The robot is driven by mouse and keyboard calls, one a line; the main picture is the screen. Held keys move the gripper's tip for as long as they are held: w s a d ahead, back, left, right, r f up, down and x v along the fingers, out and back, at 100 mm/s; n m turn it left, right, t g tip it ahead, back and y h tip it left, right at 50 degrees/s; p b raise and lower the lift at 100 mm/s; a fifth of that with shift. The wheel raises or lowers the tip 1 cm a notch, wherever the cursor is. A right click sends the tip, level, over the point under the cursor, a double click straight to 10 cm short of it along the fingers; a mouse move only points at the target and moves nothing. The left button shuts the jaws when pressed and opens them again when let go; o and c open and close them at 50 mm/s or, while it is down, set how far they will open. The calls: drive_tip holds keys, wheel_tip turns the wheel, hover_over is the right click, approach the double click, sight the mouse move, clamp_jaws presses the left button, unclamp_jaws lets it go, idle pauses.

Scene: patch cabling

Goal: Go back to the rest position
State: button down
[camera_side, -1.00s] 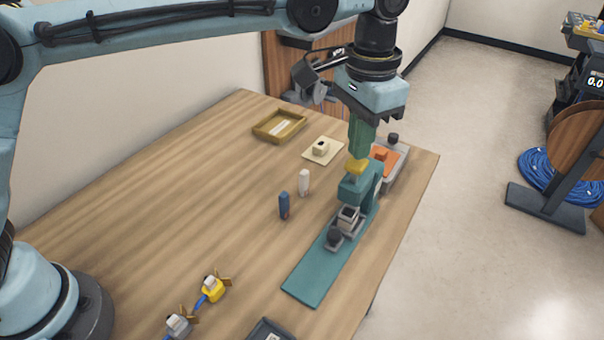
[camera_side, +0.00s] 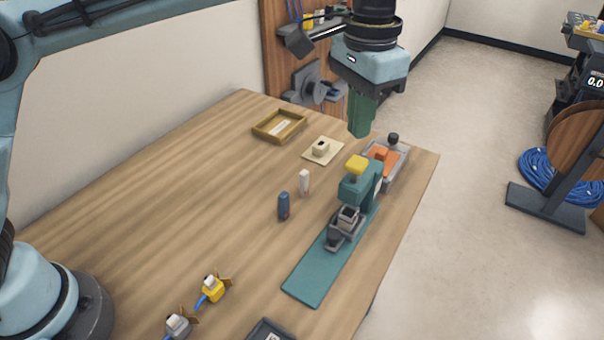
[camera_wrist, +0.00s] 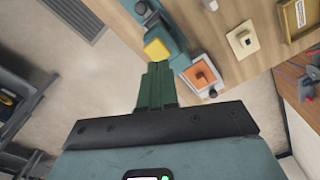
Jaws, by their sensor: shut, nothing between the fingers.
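My gripper (camera_side: 360,134) hangs above the table's back right end, its green fingers pointing down and shut with nothing between them. In the side view it is above and apart from the teal press (camera_side: 361,186), which has a yellow knob (camera_side: 356,163) on top and stands on a long teal base. In the wrist view the green fingers (camera_wrist: 157,68) lie together, and the yellow knob (camera_wrist: 155,50) shows just past their tips.
A grey tray with an orange block (camera_side: 381,156) stands behind the press. A wooden tray (camera_side: 279,127), a cream pad (camera_side: 322,151), a white bottle (camera_side: 304,183) and a blue bottle (camera_side: 284,206) are on the table (camera_side: 180,205). Yellow (camera_side: 213,290) and grey (camera_side: 178,326) connectors lie at the front.

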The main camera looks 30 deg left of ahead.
drive_tip(key=s+a+r+n+t, duration=0.1)
drive_tip(key=a+r+n+t, duration=0.1)
drive_tip(key=a, duration=0.7)
drive_tip(key=s+a+f+n+t, duration=0.2)
drive_tip(key=s+a+f, duration=0.2)
drive_tip(key=s+a, duration=0.2)
drive_tip(key=s+a+f+n+t, duration=0.2)
drive_tip(key=s+a+f, duration=0.3)
drive_tip(key=a, duration=0.6)
drive_tip(key=shift+s+a+f+t, duration=0.2)
drive_tip(key=shift+s+a+t, duration=0.05)
drive_tip(key=shift+s+t, duration=0.3)
